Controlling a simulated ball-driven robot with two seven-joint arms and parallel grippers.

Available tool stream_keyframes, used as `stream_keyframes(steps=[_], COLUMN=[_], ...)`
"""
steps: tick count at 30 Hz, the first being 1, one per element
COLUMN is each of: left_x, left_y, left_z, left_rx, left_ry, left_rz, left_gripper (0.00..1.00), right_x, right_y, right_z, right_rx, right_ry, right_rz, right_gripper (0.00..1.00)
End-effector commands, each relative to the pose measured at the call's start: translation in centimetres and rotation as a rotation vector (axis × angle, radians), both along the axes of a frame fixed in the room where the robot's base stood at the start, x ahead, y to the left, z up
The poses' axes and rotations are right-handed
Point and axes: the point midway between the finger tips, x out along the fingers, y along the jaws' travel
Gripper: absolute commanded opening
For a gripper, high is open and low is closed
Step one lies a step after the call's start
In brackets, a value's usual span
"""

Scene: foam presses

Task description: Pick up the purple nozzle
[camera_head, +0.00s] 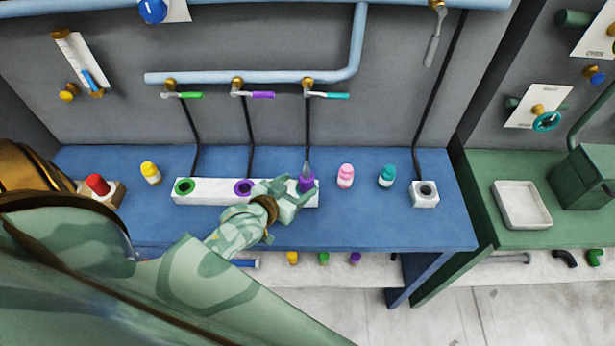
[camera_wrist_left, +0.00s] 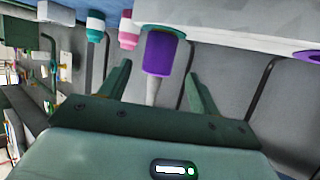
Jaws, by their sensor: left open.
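The purple nozzle (camera_head: 307,184) stands upright, grey tip up, at the right end of the white block (camera_head: 217,196) on the blue bench. In the left wrist view the purple nozzle (camera_wrist_left: 158,56) appears inverted, its base at a teal ring (camera_wrist_left: 165,30). My left gripper (camera_head: 296,192) is open beside it. In the left wrist view my left gripper's fingers (camera_wrist_left: 156,68) stand on either side of the nozzle with visible gaps. My right gripper is not in view.
Pink (camera_head: 345,176) and teal (camera_head: 387,176) bottles stand right of the nozzle, close to my gripper. A yellow bottle (camera_head: 151,172) and a red button (camera_head: 98,184) are at left. A teal-handled valve (camera_head: 327,95) and its hose (camera_head: 307,130) hang above the nozzle.

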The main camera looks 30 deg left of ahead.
Motion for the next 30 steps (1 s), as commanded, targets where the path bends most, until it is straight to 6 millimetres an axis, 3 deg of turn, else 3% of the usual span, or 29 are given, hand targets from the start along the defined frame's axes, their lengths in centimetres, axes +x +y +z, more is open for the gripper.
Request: stream_keyframes(steps=[7, 15, 24, 30], left_x=[2.3, 6.1, 6.6, 6.6], left_y=[-0.1, -0.5, -0.5, -0.5], left_z=[-1.0, -2.6, -2.7, -2.7], left_rx=[-0.001, 0.0, 0.001, 0.001], left_ry=[0.0, 0.0, 0.001, 0.001], left_rz=[0.0, 0.0, 0.0, 0.0], left_gripper=[0.63, 0.63, 0.63, 0.07], right_x=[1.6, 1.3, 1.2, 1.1], right_y=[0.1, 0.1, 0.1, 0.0], right_z=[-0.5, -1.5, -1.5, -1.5], right_rx=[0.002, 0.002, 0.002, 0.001], right_ry=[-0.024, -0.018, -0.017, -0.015], right_rz=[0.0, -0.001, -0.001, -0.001], right_gripper=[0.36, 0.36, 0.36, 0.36])
